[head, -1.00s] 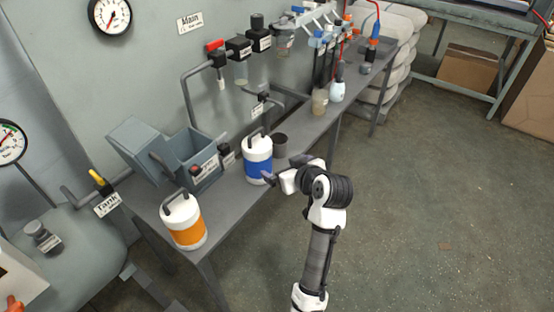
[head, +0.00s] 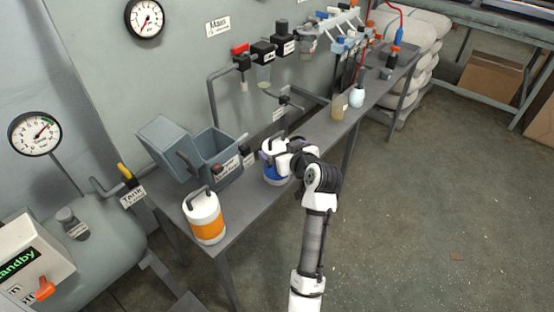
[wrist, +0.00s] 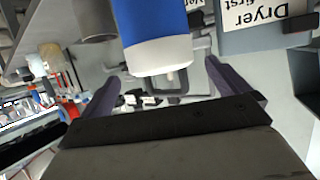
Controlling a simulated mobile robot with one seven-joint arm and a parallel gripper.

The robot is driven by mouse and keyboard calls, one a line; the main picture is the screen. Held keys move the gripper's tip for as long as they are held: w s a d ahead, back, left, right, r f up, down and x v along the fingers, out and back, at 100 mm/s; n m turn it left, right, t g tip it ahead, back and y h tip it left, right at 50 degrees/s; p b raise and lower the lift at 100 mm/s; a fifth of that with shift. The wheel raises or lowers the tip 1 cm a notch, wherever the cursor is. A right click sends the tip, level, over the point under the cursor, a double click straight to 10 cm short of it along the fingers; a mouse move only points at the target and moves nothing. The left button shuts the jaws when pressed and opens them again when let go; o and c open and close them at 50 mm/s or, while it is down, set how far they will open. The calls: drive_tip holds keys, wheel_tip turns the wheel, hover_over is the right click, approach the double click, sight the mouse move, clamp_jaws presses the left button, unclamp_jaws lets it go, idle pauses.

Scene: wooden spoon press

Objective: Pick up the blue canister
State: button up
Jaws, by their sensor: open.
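The blue canister (head: 272,175) is white with a blue band and stands on the grey bench, partly hidden behind my gripper (head: 276,156) in the head view. In the wrist view the canister (wrist: 158,48) appears upside down, with its dark handle (wrist: 170,88) pointing toward my gripper (wrist: 160,92). My two fingers stand apart, one on each side of the handle in that picture. The gripper is open and holds nothing. I cannot tell whether a finger touches the handle.
An orange-banded canister (head: 204,218) stands on the bench (head: 238,232) to the left. A grey bin (head: 216,160) stands behind, with a sign that reads "Dryer first" in the wrist view (wrist: 262,22). A grey cup (wrist: 97,20) is beside the blue canister.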

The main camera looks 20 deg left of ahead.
sight(278, 145)
drive_tip(key=p+x, duration=0.1)
drive_tip(key=x, duration=0.3)
drive_tip(key=shift+w+a, duration=0.1)
drive_tip(key=shift+a, duration=0.1)
drive_tip(key=c, duration=1.7)
drive_tip(key=shift+r, duration=0.1)
drive_tip(key=shift+c, duration=0.9)
